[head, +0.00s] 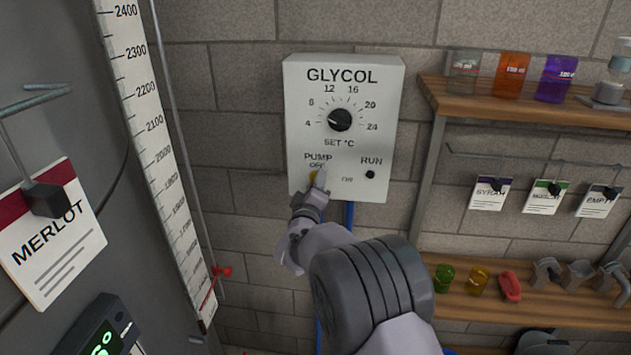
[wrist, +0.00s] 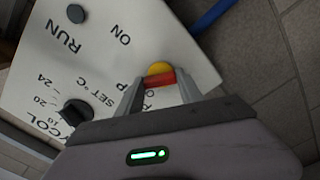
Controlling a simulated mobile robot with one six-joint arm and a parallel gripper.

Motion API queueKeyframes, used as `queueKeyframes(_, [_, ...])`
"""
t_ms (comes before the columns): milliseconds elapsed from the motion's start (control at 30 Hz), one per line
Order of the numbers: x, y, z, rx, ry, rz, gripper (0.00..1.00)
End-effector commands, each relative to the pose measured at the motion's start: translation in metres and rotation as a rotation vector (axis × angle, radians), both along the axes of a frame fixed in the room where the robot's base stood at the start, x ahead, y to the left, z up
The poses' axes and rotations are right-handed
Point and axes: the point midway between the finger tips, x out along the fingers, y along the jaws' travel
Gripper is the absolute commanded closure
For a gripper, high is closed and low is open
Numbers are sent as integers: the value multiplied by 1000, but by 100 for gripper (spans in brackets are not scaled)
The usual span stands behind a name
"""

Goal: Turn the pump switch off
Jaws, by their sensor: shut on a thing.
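The switch shows as a small yellow part (head: 313,176) in the head view, mostly behind my gripper (head: 318,183). In the wrist view a red and yellow switch (wrist: 160,71) sits between the two fingertips of my gripper (wrist: 160,88), which is shut on it. The fingers partly cover the lettering beside it. I cannot tell clearly whether the switch points to OFF or ON.
The box has a black temperature dial (head: 339,120) above and a dark RUN lamp (head: 370,174) to the right. A tall white scale (head: 158,130) and a grey tank stand left. Wooden shelves (head: 540,115) with jars and tags stand right. Blue pipes run below the box.

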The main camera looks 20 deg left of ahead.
Motion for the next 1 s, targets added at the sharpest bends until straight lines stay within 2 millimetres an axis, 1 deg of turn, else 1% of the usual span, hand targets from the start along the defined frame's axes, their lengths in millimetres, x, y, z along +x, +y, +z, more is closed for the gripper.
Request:
queueKeyframes(200, [0,1,1,-188,-43,1,97])
queueKeyframes(500, [0,1,1,-392,-95,1,97])
queueKeyframes(700, [0,1,0,-476,-113,0,97])
queueKeyframes(1000, [0,2,-1,-525,-125,0,97])
